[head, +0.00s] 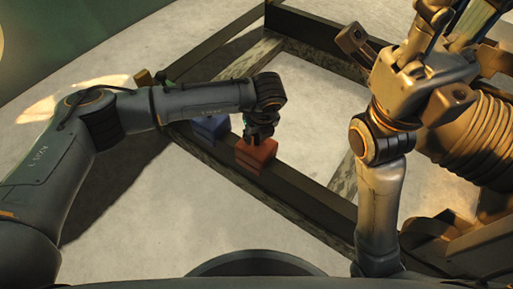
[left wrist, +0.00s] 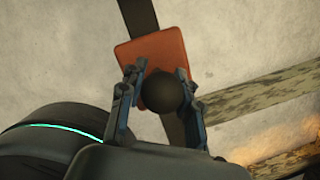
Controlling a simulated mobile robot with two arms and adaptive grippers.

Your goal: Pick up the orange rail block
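The orange rail block (head: 256,155) sits on a dark rail of the frame (head: 290,193). My left gripper (head: 258,137) points down at its top, at or just above it; contact is not clear. In the left wrist view the orange block (left wrist: 153,50) lies beyond the fingertips of my left gripper (left wrist: 161,68). The two fingers stand apart, on either side of a dark round part that covers some of the block.
A blue block (head: 210,127) sits farther back along the same rail, left of the orange one. A small yellowish block (head: 143,77) is at the rail's far left end. Large ribbed machinery (head: 485,135) fills the right side. Pale floor (head: 160,210) is open at lower left.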

